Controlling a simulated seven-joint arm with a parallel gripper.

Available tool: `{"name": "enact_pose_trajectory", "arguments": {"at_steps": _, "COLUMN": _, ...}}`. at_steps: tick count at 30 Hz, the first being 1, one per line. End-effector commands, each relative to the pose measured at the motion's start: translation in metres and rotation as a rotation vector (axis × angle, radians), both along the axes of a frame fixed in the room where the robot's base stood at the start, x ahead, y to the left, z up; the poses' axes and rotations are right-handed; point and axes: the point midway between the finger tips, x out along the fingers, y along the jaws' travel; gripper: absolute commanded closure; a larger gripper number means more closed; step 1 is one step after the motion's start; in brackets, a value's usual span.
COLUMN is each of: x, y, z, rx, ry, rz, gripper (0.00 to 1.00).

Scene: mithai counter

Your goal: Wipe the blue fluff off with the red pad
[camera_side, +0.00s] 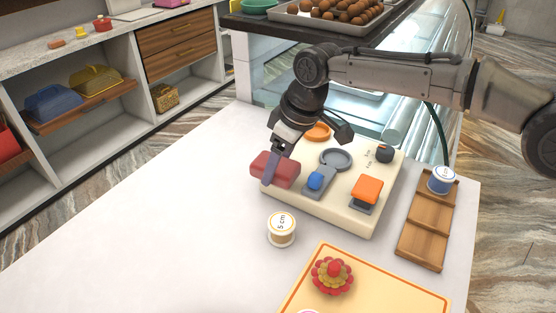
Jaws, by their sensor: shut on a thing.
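My gripper (274,165) is shut on the red pad (287,170), a dull red block. One finger shows across the pad's near side. The pad is over the left edge of the cream board (318,213); whether it touches the board I cannot tell. A small rounded blue lump (316,180) sits on a grey piece on the board, just right of the pad. It is the only blue thing on the board that I can see, and I cannot tell if it is the fluff. The gripper and pad hide part of the board.
The board also bears a grey ring (335,158), an orange block (368,190) and a black knob (384,154). A white spool (282,229) stands in front. A wooden rack (421,240) with a blue-and-white spool (441,180) is right. The white counter is clear at left.

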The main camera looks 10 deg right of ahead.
Motion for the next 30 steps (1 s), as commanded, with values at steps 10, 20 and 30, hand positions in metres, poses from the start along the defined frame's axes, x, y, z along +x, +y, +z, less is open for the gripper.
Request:
{"name": "enact_pose_trajectory", "arguments": {"at_steps": 10, "x": 0.000, "y": 0.000, "z": -0.006, "rx": -0.001, "ry": 0.001, "rz": 0.000, "gripper": 0.90}}
{"name": "enact_pose_trajectory", "arguments": {"at_steps": 20, "x": 0.000, "y": 0.000, "z": -0.013, "rx": 0.000, "ry": 0.000, "rz": 0.000, "gripper": 0.90}}
{"name": "enact_pose_trajectory", "arguments": {"at_steps": 30, "x": 0.007, "y": -0.008, "z": -0.015, "rx": -0.002, "ry": 0.002, "rz": -0.002, "gripper": 0.90}}
